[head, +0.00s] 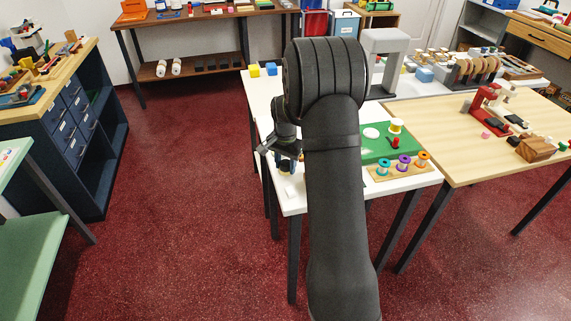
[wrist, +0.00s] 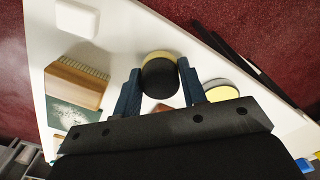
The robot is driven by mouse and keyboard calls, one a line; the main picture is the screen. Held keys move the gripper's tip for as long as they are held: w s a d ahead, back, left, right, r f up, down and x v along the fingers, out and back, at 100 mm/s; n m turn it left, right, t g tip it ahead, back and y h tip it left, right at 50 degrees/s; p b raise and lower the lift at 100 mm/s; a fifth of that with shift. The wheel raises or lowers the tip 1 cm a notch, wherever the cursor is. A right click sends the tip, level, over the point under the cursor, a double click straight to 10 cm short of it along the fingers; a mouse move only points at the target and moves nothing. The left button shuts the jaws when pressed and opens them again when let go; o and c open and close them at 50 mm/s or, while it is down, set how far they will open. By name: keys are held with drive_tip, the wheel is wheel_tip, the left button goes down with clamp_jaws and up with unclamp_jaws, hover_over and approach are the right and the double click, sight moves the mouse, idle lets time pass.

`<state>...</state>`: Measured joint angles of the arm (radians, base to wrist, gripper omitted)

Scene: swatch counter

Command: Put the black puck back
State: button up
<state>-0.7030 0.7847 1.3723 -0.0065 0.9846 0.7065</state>
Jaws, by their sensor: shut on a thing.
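My gripper (wrist: 160,80) is shut on the black puck (wrist: 160,76), which sits between its two blue fingers in the wrist view. The puck has a dark side and a pale yellow edge around its far side. I cannot tell whether that edge is part of the puck or something behind it, or whether the puck touches the white table (wrist: 130,40). In the head view my gripper (head: 287,164) is low over the left part of the white table (head: 293,205); the puck cannot be made out there.
In the wrist view, a pale disc (wrist: 228,87) lies close right of my fingers, partly hidden. A wooden brush (wrist: 74,88) and a white block (wrist: 77,18) lie to the left. In the head view, a green board (head: 375,152) and a rack of spools (head: 400,171) are right of my arm.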

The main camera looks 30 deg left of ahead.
sight(285, 163)
drive_tip(key=shift+f, duration=0.15)
drive_tip(key=o, duration=0.9)
drive_tip(key=shift+o, duration=0.2)
wheel_tip(285, 163, up, 12)
drive_tip(key=shift+r, duration=0.2)
